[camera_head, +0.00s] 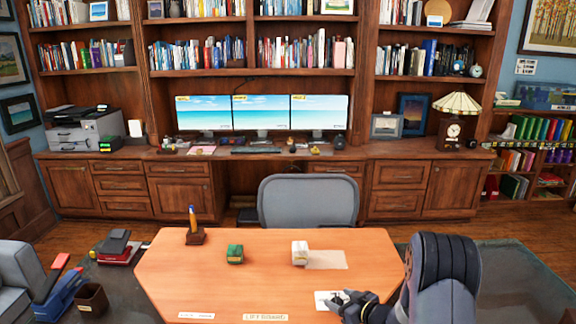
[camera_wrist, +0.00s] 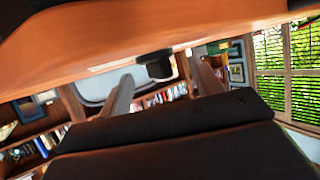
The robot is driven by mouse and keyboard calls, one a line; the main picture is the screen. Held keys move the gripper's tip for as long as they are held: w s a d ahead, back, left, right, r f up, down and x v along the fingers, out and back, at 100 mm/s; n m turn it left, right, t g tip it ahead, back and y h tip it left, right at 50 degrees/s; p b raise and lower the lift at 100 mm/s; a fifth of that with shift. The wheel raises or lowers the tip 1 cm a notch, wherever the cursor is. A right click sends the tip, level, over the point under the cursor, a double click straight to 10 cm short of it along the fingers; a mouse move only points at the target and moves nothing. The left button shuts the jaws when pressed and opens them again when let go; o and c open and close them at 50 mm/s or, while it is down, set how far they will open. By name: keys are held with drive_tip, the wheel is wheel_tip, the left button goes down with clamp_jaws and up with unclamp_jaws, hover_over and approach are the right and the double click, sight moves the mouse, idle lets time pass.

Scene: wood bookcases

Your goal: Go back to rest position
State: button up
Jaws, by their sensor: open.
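My gripper (camera_head: 338,299) is at the front right of the orange wooden table (camera_head: 215,275), over or beside a small white card (camera_head: 322,296). I cannot tell whether it touches the card. In the wrist view my gripper (camera_wrist: 162,68) has its two fingers spread apart. A small dark object (camera_wrist: 158,66) shows between them, against the table's orange surface (camera_wrist: 90,50); I cannot tell what it is. My grey and black arm reaches in from the lower right in the head view. I see nothing held.
A green block (camera_head: 235,254), a white object (camera_head: 300,252) by a paper sheet (camera_head: 328,260), and a pen in a holder (camera_head: 195,232) are on the table. A grey chair (camera_head: 308,200) stands behind it. A desk with monitors (camera_head: 262,113) and bookcases fills the back.

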drive_tip(key=shift+s+a+m+t+h+b, duration=0.15)
drive_tip(key=shift+m+t+h+b, duration=0.5)
drive_tip(key=shift+m+h, duration=0.75)
drive_tip(key=b+v, duration=0.1)
drive_tip(key=v, duration=0.6)
drive_tip(key=shift+s, duration=0.35)
drive_tip(key=shift+r, duration=0.2)
